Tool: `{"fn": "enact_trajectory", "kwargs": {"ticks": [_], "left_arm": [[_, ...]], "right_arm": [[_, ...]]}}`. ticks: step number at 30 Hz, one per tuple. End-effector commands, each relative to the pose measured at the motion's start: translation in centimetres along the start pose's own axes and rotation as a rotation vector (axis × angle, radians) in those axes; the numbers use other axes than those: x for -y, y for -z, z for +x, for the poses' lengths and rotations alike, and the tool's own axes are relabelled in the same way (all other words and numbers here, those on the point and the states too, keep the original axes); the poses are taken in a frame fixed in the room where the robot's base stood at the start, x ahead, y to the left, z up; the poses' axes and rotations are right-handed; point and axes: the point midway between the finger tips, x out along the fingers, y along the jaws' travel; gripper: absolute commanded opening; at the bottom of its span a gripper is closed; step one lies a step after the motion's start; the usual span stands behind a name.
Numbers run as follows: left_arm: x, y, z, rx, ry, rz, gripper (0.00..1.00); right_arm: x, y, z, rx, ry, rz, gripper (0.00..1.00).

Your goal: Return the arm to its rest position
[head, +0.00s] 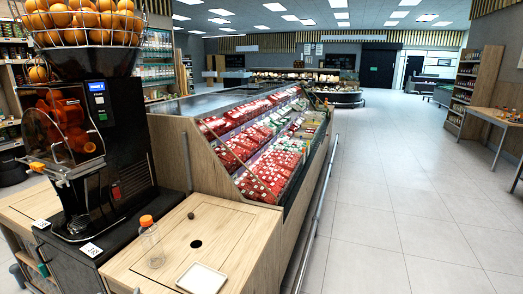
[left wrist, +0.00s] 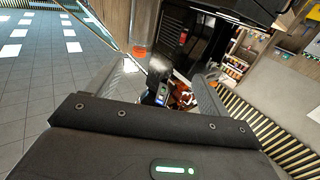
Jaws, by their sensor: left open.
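My left gripper (left wrist: 165,76) shows in the left wrist view with its two grey fingers spread apart. I see nothing held between them; part of the juicer lies beyond. In the head view I cannot make out the left gripper. The black orange juicer (head: 118,130) stands at the left, with a wire basket of oranges (head: 88,20) on top. My right gripper is not clearly visible.
A chilled case of red packs (head: 262,145) runs behind. A metal rail (head: 312,220) borders it. The tiled floor (head: 400,200) at right is open.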

Motion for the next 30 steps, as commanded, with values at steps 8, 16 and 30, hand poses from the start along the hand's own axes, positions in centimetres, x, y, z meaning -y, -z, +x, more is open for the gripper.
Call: {"fn": "enact_trajectory", "kwargs": {"ticks": [8, 16, 30], "left_arm": [[-0.2, -5.3, 0.0, 0.103, -0.008, 0.011, 0.80], [-2.2, -13.3, -0.8, 0.262, -0.056, 0.032, 0.80], [-6.2, -39.9, -16.4, 0.853, -0.245, 0.173, 0.80]], "right_arm": [[0.0, 0.2, 0.0, -0.005, 0.000, 0.000, 0.42], [0.0, -0.1, 0.0, -0.001, 0.000, 0.000, 0.42], [0.1, -0.7, -0.2, 0.010, 0.002, 0.000, 0.42]]}}
